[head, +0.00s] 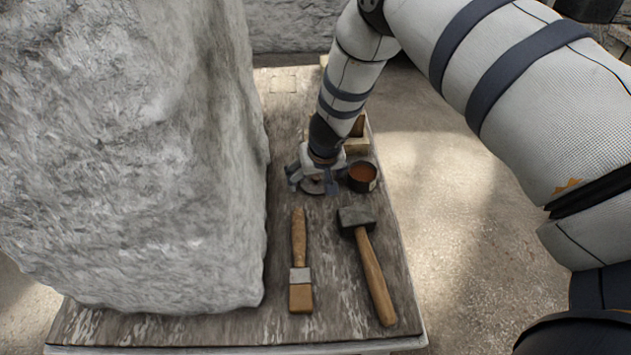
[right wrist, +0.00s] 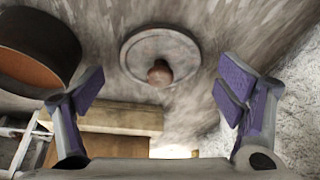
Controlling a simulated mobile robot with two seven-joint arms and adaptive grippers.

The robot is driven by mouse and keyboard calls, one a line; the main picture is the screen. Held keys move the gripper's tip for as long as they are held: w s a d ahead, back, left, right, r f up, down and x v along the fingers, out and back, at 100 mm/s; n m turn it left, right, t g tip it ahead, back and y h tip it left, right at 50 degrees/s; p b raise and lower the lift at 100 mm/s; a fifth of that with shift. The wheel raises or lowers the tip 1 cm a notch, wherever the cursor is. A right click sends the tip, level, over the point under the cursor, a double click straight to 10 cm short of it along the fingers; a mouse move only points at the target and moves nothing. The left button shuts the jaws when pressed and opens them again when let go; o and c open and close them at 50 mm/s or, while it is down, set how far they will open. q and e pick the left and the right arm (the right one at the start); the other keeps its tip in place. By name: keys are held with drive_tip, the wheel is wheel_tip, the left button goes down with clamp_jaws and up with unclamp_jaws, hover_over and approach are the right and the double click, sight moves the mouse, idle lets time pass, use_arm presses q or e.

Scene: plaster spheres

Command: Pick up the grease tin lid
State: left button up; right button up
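The grease tin lid is a round grey disc with a small brownish knob. In the right wrist view the lid (right wrist: 160,50) lies on the wooden board, centred ahead of the fingers. In the head view it is partly hidden under the gripper, with part of the lid (head: 312,188) showing. My right gripper (head: 312,183) is open above it, and in the right wrist view its purple-padded fingers (right wrist: 166,88) stand wide apart with nothing between the pads. The open tin (head: 362,176) with brown contents stands right of the gripper. My left gripper is not in view.
A large pale stone block (head: 130,160) rises close on the left. A wooden box (head: 357,140) stands behind the tin. Free board lies between the gripper and these tools.

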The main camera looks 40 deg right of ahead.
drive_tip(key=c, duration=0.8)
drive_tip(key=shift+o, duration=0.2)
